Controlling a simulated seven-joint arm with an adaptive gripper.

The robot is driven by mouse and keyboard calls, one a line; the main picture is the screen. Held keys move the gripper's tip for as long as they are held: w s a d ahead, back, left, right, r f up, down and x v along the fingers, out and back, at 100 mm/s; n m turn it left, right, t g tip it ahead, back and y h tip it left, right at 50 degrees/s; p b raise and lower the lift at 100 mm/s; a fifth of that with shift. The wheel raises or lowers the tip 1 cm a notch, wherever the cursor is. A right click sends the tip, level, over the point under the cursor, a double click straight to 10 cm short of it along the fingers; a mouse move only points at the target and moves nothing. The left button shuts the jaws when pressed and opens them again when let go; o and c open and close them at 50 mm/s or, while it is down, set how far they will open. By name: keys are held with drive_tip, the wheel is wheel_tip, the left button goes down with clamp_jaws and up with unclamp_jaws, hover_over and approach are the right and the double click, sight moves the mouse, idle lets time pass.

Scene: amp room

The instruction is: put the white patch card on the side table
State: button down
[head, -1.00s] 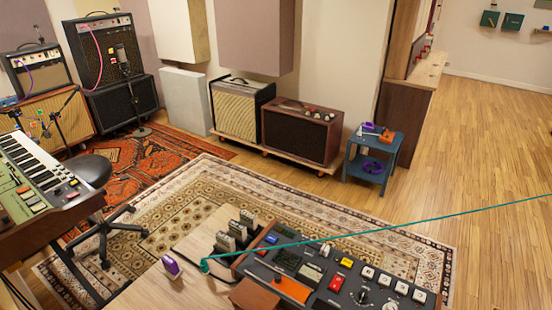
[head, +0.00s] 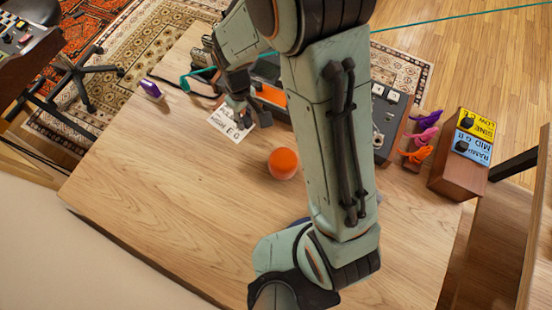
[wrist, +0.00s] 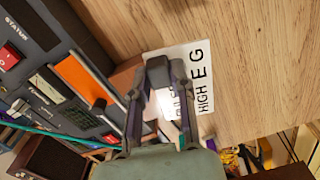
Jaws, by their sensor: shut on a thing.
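The white patch card (head: 239,133) has black letters, "HIGH" and "E G" among them. It is at the wooden desk (head: 190,190), beside the control panel, in the head view. My gripper (head: 238,106) reaches down to its far edge and is shut on it. In the wrist view the card (wrist: 201,58) shows beyond my fingers (wrist: 160,80), which cover part of its lettering. I cannot tell whether the card touches the desk or is slightly raised. The side table is outside both current views.
An orange rounded object (head: 283,163) stands on the desk near the card. A purple object (head: 151,90) is at the far left edge. A dark control panel (wrist: 60,85), coloured clips (head: 424,136) and a wooden box (head: 460,160) lie to the right. The near desk is clear.

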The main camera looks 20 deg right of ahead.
sight(229, 160)
drive_tip(key=s+a+f+n, duration=0.2)
drive_tip(key=s+a, duration=0.1)
drive_tip(key=a, duration=0.3)
drive_tip(key=shift+w+a+f, duration=0.1)
drive_tip(key=shift+a+f, duration=0.05)
drive_tip(key=shift+f, duration=3.7)
drive_tip(key=shift+f, duration=0.2)
drive_tip(key=c, duration=1)
unclamp_jaws()
drive_tip(key=shift+r, duration=0.15)
